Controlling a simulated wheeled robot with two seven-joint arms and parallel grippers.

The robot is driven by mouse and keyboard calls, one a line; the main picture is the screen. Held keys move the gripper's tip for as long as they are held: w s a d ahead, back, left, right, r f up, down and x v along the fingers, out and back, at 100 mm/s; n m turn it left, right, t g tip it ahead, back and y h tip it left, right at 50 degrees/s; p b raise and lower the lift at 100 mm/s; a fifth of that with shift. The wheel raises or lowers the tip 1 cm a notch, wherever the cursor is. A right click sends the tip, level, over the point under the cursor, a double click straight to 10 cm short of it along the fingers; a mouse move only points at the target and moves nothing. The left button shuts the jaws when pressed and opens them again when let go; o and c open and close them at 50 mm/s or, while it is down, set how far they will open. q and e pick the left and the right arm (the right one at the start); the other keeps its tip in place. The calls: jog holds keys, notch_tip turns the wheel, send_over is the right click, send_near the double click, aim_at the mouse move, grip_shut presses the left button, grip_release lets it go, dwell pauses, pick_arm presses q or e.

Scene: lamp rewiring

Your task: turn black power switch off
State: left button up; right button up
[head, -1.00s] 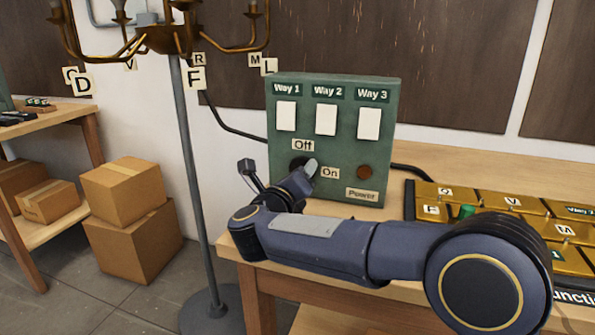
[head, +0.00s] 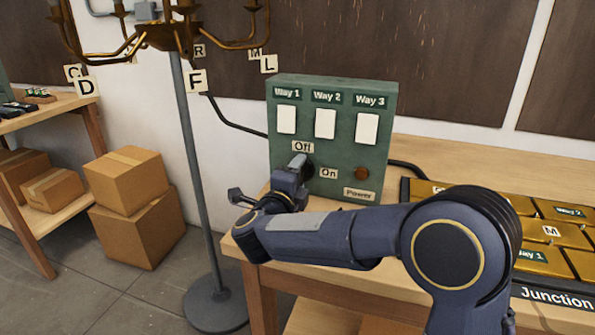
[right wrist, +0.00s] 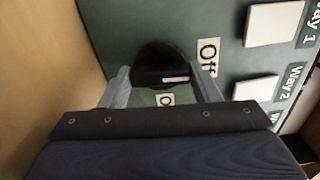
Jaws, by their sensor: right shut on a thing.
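The black power switch (right wrist: 155,58) is a round knob on the green control box (head: 330,190). In the head view the knob (head: 310,171) is mostly hidden behind my right gripper (head: 298,165). In the right wrist view my gripper's (right wrist: 163,82) two grey fingers stand on either side of the knob, shut on it. The knob's white mark points to the right in that view, toward the side of the "Off" label (right wrist: 207,55). The "On" label (head: 328,173) is to the knob's right in the head view. My left gripper is out of view.
Three white switches sit above the knob, Way 1 (head: 286,119) among them. The round power light (head: 361,173) looks dark reddish brown. A brass-tiled junction board (head: 552,232) lies at right. A lamp stand (head: 190,190) rises left of the bench.

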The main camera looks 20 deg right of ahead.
jog(key=shift+f+n, duration=0.1)
jog(key=shift+n, duration=0.3)
jog(key=o, duration=1)
jog(key=shift+a, duration=0.1)
jog(key=v, duration=0.7)
jog(key=shift+s+a, duration=0.2)
jog(key=shift+s, duration=0.15)
